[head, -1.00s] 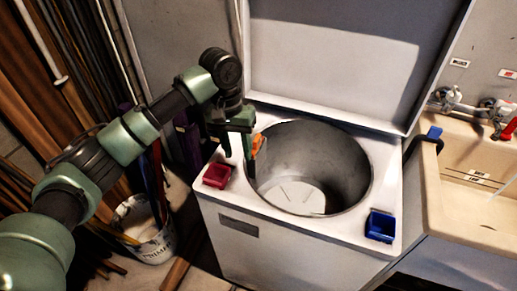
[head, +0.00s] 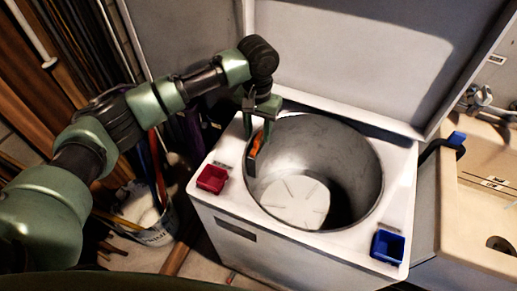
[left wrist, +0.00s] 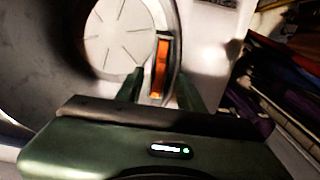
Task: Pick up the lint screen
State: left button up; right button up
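The lint screen (head: 256,145), a narrow orange piece in a dark frame, stands at the left inner rim of the washer's open drum (head: 335,160). It also shows in the left wrist view (left wrist: 160,68), between the two fingers and just beyond their tips. My left gripper (head: 259,130) is open and points down at the rim, close over the screen's top. In the left wrist view the left gripper (left wrist: 158,92) has a gap on both sides of the screen; I cannot tell whether it touches. My right gripper is not in view.
The raised lid (head: 350,60) stands behind the drum. A sink (head: 480,190) is at the right. A white bucket (head: 150,225) holds long poles at the left.

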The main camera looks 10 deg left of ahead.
aim_at(258, 150)
pick_arm(q)
notch_tip(258, 150, down, 2)
jog(key=shift+w+f, duration=0.1)
jog(key=shift+f, duration=0.3)
jog(key=c, duration=0.8)
grip_shut()
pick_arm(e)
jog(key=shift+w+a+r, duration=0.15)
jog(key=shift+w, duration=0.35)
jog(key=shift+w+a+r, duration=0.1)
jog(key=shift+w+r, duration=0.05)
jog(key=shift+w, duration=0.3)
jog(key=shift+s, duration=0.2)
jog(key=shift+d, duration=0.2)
